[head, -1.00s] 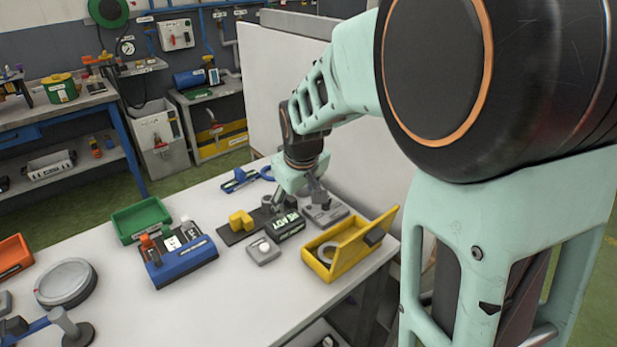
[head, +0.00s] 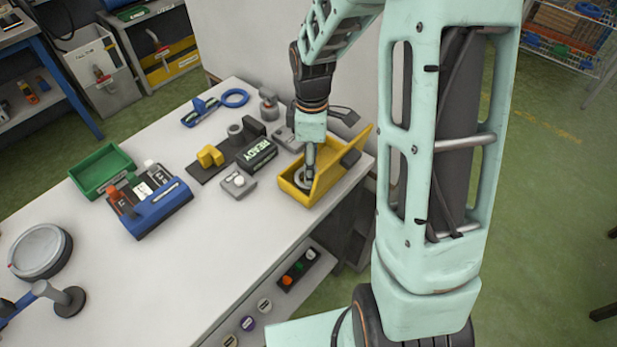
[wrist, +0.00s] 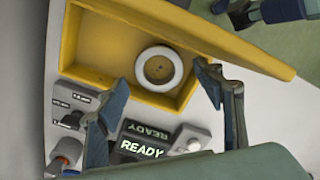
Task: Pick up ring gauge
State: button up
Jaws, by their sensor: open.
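The ring gauge, a pale grey ring, lies flat on the floor of the open yellow box; it shows whole in the wrist view (wrist: 178,69) and is partly covered by my finger in the head view (head: 299,181). The yellow box (head: 297,193) stands near the table's front right corner with its lid raised on the right. My gripper (head: 309,172) points down over the box. In the wrist view my gripper (wrist: 160,80) is open, one finger on each side of the ring in the picture, with nothing between them. I cannot tell how far above the ring the tips are.
The raised lid (wrist: 210,38) is close beside one finger. A box with a lit READY display (head: 257,153) and a small grey block with a round knob (head: 238,183) stand to the left. A blue holder (head: 160,207) and a green tray (head: 102,170) are farther left.

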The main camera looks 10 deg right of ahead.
jog(key=shift+w+a+f+p, duration=0.1)
jog(key=shift+f+p, duration=0.1)
jog(key=shift+f, duration=1.1)
jog(key=shift+w+a+f+p, duration=0.1)
jog(key=shift+f+p, duration=0.1)
jog(key=shift+f, duration=1.1)
jog(key=shift+c, duration=0.2)
jog(key=c, duration=1)
